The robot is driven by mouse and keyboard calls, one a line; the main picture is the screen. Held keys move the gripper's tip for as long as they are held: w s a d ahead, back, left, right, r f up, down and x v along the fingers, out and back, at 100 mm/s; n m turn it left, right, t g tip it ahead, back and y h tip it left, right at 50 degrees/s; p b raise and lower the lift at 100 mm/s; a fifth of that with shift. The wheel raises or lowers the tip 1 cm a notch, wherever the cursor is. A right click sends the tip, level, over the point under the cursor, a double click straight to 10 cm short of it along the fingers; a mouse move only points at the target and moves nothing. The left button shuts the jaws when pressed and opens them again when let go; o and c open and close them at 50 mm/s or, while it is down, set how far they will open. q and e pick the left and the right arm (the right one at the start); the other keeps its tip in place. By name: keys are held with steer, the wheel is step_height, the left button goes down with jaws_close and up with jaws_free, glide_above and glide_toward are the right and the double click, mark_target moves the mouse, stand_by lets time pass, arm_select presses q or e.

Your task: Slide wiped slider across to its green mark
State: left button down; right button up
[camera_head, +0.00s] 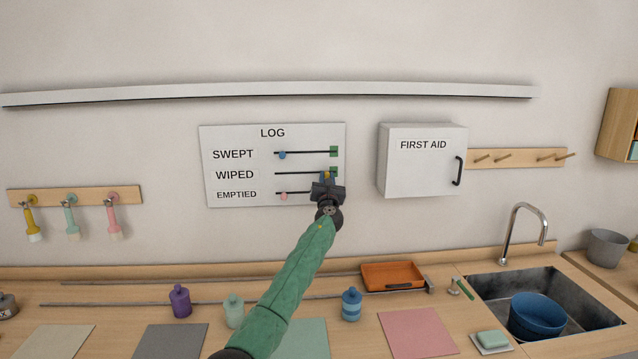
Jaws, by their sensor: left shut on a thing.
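The white LOG board (240,140) hangs on the wall with three rows, SWEPT, WIPED and EMPTIED. My left gripper (327,181) is shut on the wiped slider (325,175), a small yellowish knob near the right end of the WIPED track. The green mark (334,171) of that row is right beside the knob and partly hidden, so I cannot tell whether they overlap exactly. The blue swept slider (282,155) and the pink emptied slider (284,196) sit at the left of their tracks. My gripper hides the right end of the EMPTIED row. My right gripper is not in view.
A white FIRST AID cabinet (410,165) juts from the wall right of the board. Below are an orange tray (380,274), several bottles, coloured mats and a sink (490,290). Brushes hang at the left. A long rail (250,91) runs above the board.

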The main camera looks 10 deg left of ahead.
arm_select(q)
steer(key=shift+d, duration=0.1)
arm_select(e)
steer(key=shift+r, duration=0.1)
arm_select(q)
steer(key=c, duration=1.6)
jaws_free()
steer(key=o, duration=0.3)
steer(key=shift+w+d, duration=0.1)
steer(key=shift+o, duration=0.2)
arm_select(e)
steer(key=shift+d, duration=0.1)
arm_select(q)
steer(key=b+v, duration=0.1)
steer(key=v, duration=0.6)
steer(key=shift+s+f+b, duration=0.2)
steer(key=shift+s+b, duration=0.15)
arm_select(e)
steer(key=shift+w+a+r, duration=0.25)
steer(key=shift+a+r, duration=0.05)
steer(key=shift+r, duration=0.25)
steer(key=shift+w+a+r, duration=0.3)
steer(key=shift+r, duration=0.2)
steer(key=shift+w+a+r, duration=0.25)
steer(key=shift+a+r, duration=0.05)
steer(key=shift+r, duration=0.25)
arm_select(q)
steer(key=shift+d+r, duration=0.1)
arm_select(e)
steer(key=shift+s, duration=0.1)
